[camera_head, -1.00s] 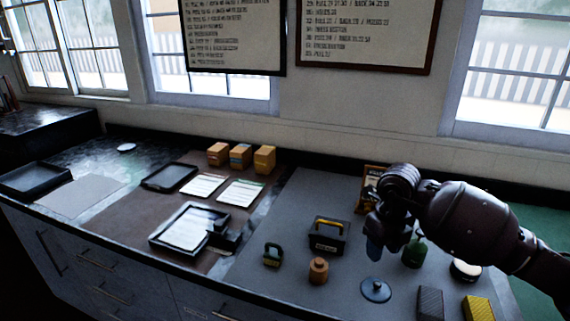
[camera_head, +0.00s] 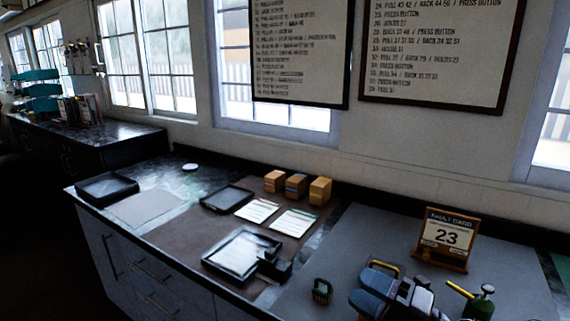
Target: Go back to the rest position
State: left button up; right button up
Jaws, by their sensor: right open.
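My right gripper (camera_head: 370,291) is at the bottom right of the head view, above the grey mat (camera_head: 345,240) on the counter. Its two blue-grey fingers are apart and nothing shows between them. It covers most of a dark box with a yellow handle (camera_head: 385,266); I cannot tell whether they touch. A small green lock-shaped object (camera_head: 322,291) sits left of the gripper, apart from it. A green can (camera_head: 480,301) with a yellow spout stands on its right. My left gripper is not in view.
A fault card stand (camera_head: 446,238) reading 23 stands behind the gripper. To the left are a dark tray (camera_head: 241,253), white cards (camera_head: 257,210) and small orange boxes (camera_head: 296,186). Farther left are another black tray (camera_head: 107,188) and bare counter. Framed boards hang on the wall.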

jog(key=s+d+f+m+t+h, duration=0.2)
jog(key=d+f+m+t+h, duration=0.15)
jog(key=d+m+h, duration=0.75)
jog(key=s+d+f+m+t+h, duration=0.2)
jog(key=d+f+m+h, duration=0.25)
jog(key=m+h, duration=0.7)
jog(key=s+a+f+m+g+y, duration=0.1)
jog(key=s+f+m+g+y, duration=0.1)
jog(key=s+f+m+g, duration=0.5)
jog(key=s+f+g+y, duration=0.2)
jog(key=s+f+g, duration=0.4)
jog(key=s, duration=0.6)
jog(key=w+f+t+y, duration=0.1)
jog(key=w+f+t, duration=0.6)
jog(key=f, duration=0.3)
jog(key=shift+w+a+t, duration=0.25)
jog(key=shift+w+t, duration=0.15)
jog(key=shift+t, duration=0.15)
jog(key=shift+n, duration=0.25)
jog(key=shift+c, duration=0.4)
jog(key=shift+d, duration=0.1)
